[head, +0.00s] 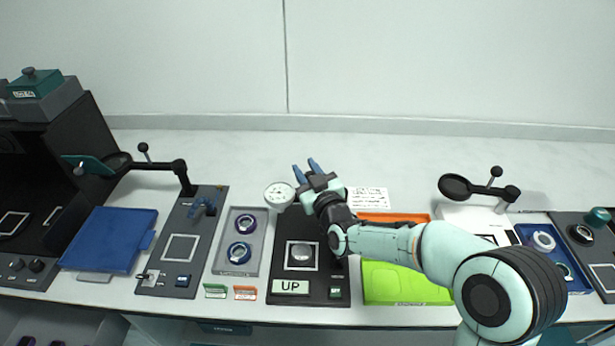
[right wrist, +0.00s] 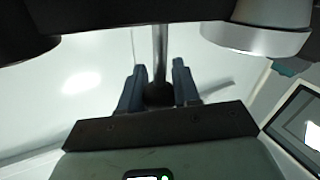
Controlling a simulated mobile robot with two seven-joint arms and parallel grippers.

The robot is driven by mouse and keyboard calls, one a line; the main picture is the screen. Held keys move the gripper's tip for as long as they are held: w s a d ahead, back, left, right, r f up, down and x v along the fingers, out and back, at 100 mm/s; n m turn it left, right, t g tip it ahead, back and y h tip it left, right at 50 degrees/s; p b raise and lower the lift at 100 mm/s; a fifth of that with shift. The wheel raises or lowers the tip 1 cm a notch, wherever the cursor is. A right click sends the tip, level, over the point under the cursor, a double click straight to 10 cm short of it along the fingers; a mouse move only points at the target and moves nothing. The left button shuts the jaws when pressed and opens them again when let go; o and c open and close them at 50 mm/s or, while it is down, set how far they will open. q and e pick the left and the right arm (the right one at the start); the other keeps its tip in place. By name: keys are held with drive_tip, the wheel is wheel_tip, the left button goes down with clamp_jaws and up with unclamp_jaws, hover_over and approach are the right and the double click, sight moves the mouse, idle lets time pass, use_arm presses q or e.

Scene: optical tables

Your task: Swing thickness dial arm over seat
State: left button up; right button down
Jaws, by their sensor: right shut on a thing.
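The thickness dial (head: 279,194) is a round white gauge at the back left of a black station (head: 275,270), left of my right gripper. It lies behind the seat (head: 301,240), a pale-framed square with a clear round piece (head: 302,253) on it. My right gripper (head: 308,168) reaches in behind the station. In the right wrist view its blue fingers (right wrist: 158,85) are shut on a dark ball knob (right wrist: 158,97) on a metal rod (right wrist: 160,45). My right gripper and forearm hide most of the dial arm in the head view. My left gripper is not in view.
A sign reading UP (head: 290,287) is at the station's front. A grey tray with rings (head: 226,261) stands left, a lime green tray (head: 400,288) right. Swing arms with black discs stand at left (head: 150,168) and right (head: 480,190). The table behind is mostly clear.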

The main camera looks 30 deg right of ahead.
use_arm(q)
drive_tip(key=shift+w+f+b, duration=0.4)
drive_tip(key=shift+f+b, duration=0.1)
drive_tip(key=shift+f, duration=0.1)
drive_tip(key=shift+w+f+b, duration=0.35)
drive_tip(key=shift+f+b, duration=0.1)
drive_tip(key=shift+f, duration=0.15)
use_arm(e)
drive_tip(key=shift+s+a+n+y, duration=0.25)
drive_tip(key=shift+n+y, duration=0.2)
drive_tip(key=shift+y, duration=0.25)
drive_tip(key=shift+s+a+n+y, duration=0.1)
drive_tip(key=shift+s+n+y, duration=0.3)
drive_tip(key=shift+y, duration=0.3)
drive_tip(key=shift+w, duration=0.1)
drive_tip(key=c, duration=0.8)
unclamp_jaws()
use_arm(q)
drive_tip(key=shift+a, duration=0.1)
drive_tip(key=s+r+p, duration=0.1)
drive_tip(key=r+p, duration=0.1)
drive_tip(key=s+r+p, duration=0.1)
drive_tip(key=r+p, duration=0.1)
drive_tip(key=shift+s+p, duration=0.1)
drive_tip(key=shift+p, duration=0.3)
use_arm(e)
wheel_tip(320, 180, up, 20)
drive_tip(key=shift+r, duration=0.1)
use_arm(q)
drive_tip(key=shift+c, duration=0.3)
